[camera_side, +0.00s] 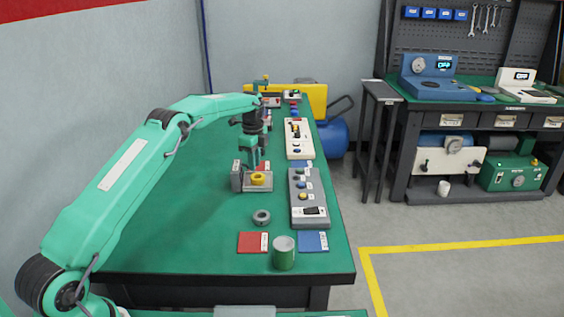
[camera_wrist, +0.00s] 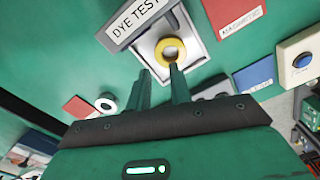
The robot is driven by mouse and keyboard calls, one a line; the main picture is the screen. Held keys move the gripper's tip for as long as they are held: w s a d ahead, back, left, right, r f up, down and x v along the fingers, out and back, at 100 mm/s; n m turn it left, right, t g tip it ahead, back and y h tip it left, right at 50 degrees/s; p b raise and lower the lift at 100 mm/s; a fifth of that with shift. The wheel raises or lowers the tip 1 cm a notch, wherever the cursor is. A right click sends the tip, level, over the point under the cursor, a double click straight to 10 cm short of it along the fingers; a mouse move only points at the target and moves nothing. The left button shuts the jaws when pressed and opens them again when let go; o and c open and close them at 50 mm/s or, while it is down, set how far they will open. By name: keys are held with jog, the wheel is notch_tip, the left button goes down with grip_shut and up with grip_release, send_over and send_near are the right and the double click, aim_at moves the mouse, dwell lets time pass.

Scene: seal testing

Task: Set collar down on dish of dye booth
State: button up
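A yellow ring, seemingly the collar (camera_side: 258,178), sits at the dye booth (camera_side: 237,178), a small grey station labelled DYE TEST. In the wrist view the yellow collar (camera_wrist: 171,50) lies flat over the pale dish area of the booth (camera_wrist: 150,18). The dish itself is mostly hidden under the collar. My gripper (camera_side: 254,163) is just above the collar. In the wrist view my gripper (camera_wrist: 160,70) has its two fingers apart with a gap between them. The right fingertip overlaps the collar's near edge; whether it touches, I cannot tell.
A grey ring (camera_side: 261,217) lies loose on the green table. A red mat (camera_side: 253,243), a blue mat (camera_side: 314,241) and a green cup (camera_side: 284,253) are at the near end. A grey button panel (camera_side: 309,197) stands right of the booth. The table's left side is clear.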

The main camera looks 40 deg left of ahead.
notch_tip(320, 180, up, 6)
jog(key=shift+r, duration=0.2)
dwell(0.7)
notch_tip(320, 180, up, 11)
jog(key=n+t, duration=0.1)
jog(key=n, duration=0.2)
send_over(256, 180)
jog(key=s+d, duration=0.5)
jog(key=d, duration=0.1)
jog(key=s+d+r+n+t, duration=0.1)
jog(key=s+d+r+n, duration=0.15)
jog(key=s+d, duration=0.2)
jog(key=s+d+r+n+t, duration=0.1)
jog(key=s+d+r+n, duration=0.1)
jog(key=s+d+r, duration=0.3)
jog(key=s+d+f+n+t, duration=0.1)
jog(key=s+f+n, duration=0.1)
jog(key=s, duration=0.6)
jog(key=s+d+f+n, duration=0.2)
jog(key=s+f, duration=0.1)
jog(key=s, duration=0.5)
jog(key=s+d+f+n+t, duration=0.1)
jog(key=s+d+f+n, duration=0.1)
jog(key=s, duration=0.6)
jog(key=shift+f+t, duration=0.3)
